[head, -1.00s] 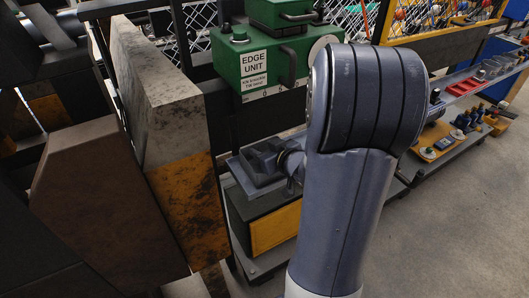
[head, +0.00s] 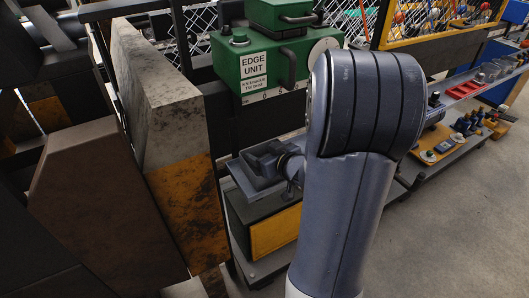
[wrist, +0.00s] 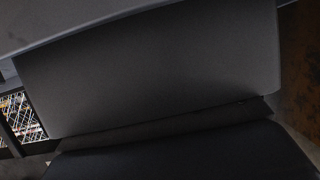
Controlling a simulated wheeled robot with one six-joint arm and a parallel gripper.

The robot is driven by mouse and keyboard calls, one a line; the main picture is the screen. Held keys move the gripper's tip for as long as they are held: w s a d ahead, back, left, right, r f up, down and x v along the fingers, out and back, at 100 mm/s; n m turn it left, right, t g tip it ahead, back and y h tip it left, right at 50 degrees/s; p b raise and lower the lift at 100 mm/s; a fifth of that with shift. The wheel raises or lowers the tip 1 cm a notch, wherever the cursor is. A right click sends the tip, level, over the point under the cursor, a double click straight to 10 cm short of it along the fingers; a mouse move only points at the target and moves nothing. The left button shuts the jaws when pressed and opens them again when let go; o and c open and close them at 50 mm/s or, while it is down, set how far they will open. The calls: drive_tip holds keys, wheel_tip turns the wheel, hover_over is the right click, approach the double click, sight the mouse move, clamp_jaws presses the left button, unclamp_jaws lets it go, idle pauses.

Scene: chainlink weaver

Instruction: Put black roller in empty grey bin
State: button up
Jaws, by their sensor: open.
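My arm fills the middle of the head view and hides what lies behind it. A dark shape at its end, which looks like my gripper (head: 263,160), shows just left of the arm, over a grey plate (head: 238,172). By its look I cannot make out the fingers clearly; it appears open, with nothing seen held. I cannot pick out the black roller or the empty grey bin in either view.
A green edge unit (head: 262,62) stands behind the plate. A yellow-fronted box (head: 276,230) sits below it. A tall stained slab (head: 165,100) and a brown panel (head: 95,200) stand close at left. A shelf with a red tray (head: 462,88) is at right, beside open floor (head: 450,240).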

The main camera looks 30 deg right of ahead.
drive_tip(key=shift+s+a+f, duration=0.1)
drive_tip(key=shift+s+f, duration=0.1)
drive_tip(key=shift+f, duration=0.4)
drive_tip(key=shift+r+p, duration=0.35)
drive_tip(key=shift+r, duration=0.1)
drive_tip(key=r+p+v, duration=0.1)
drive_tip(key=p+v, duration=0.2)
drive_tip(key=v, duration=0.9)
drive_tip(key=shift+w+p, duration=0.2)
drive_tip(key=shift+p, duration=0.2)
drive_tip(key=shift+c, duration=0.5)
